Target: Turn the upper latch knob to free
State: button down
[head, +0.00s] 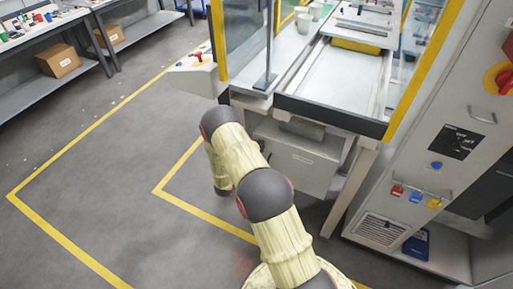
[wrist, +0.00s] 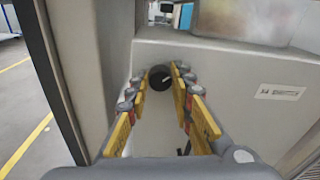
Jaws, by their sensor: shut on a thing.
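The upper latch knob (wrist: 160,77) is a round black knob with a pale line on its face, on the light grey panel (wrist: 225,70) in the wrist view. My gripper (wrist: 160,74) is shut on it, with a yellow-backed finger at each side. A small dark piece (wrist: 184,148) shows lower down between the fingers; I cannot tell what it is. In the head view my arm reaches down to the grey cabinet (head: 300,158) under the machine bed. My gripper and the knob are hidden there.
A grey upright post (wrist: 62,70) stands close to the left of my gripper. The machine bed (head: 335,80) overhangs the cabinet. A control cabinet (head: 450,95) with a red rotary switch (head: 499,78) stands at right. The floor (head: 105,150) at left is clear.

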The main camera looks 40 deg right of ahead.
jog(key=shift+s+m+t+b, duration=0.15)
jog(key=shift+m+b, duration=0.4)
jog(key=shift+m, duration=1.35)
jog(key=shift+m+t+b, duration=0.25)
jog(key=shift+m+b, duration=0.3)
jog(key=shift+m, duration=1.35)
jog(key=shift+y, duration=0.3)
jog(key=c, duration=1.5)
grip_release()
jog(key=shift+c, duration=0.2)
jog(key=v, duration=1.2)
jog(key=shift+f, duration=0.1)
